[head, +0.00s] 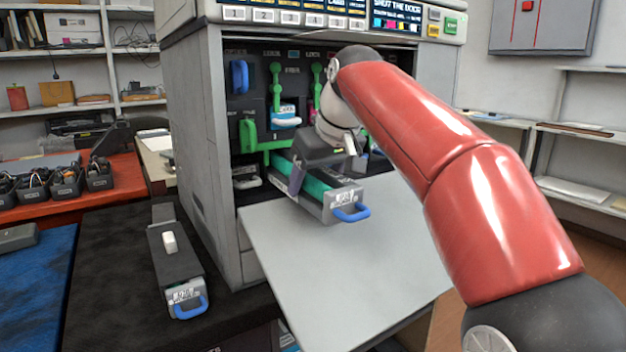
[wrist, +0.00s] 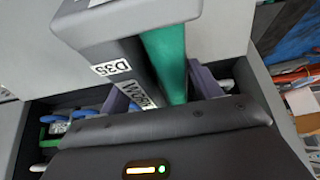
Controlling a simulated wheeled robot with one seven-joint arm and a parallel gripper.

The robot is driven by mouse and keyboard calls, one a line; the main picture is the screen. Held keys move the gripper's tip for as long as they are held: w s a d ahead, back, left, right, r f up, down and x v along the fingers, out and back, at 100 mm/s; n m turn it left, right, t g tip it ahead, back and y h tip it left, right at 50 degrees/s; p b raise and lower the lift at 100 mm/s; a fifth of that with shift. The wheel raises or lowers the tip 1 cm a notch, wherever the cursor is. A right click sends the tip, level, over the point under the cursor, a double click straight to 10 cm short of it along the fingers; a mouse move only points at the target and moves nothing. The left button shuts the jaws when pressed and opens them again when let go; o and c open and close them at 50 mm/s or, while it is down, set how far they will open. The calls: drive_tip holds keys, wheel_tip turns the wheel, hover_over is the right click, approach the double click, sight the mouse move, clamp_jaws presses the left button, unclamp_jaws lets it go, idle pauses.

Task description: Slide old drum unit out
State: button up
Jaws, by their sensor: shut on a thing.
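The old drum unit (head: 341,205) is a grey body with a green drum and a blue handle at its front end. It sticks well out of the open machine, above the lowered door panel, with its rear end hidden by my gripper and the machine. My gripper (head: 311,178) is over the unit from above, shut on its body. In the wrist view the purple fingers sit on either side of the drum unit (wrist: 125,50), which shows a D35 label and the green drum. A second, dark unit (head: 178,262) with a blue handle lies on the black surface at left.
The grey door panel (head: 340,275) lies open below the drum unit. Inside the machine (head: 200,150) are green levers (head: 276,88) and a blue handle (head: 239,76). At far left, black bins (head: 68,182) stand on a red-orange bench. The door panel's front is clear.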

sight(358, 199)
drive_tip(key=shift+s+d+b, duration=0.8)
drive_tip(key=shift+s+d, duration=0.25)
drive_tip(key=shift+s, duration=0.5)
drive_tip(key=shift+s+d+b, duration=0.75)
drive_tip(key=shift+s+d, duration=0.3)
drive_tip(key=shift+s, duration=0.55)
drive_tip(key=shift+s+d+b, duration=0.8)
drive_tip(key=shift+s+d, duration=0.25)
drive_tip(key=shift+s, duration=0.5)
drive_tip(key=shift+s+d+r, duration=0.1)
drive_tip(key=shift+s+d, duration=0.05)
drive_tip(key=shift+s, duration=0.05)
drive_tip(key=s+d, duration=0.1)
drive_tip(key=s+r, duration=0.1)
drive_tip(key=s+d+r, duration=0.1)
drive_tip(key=s, duration=0.1)
drive_tip(key=shift+s+d, duration=0.1)
drive_tip(key=shift+d, duration=0.25)
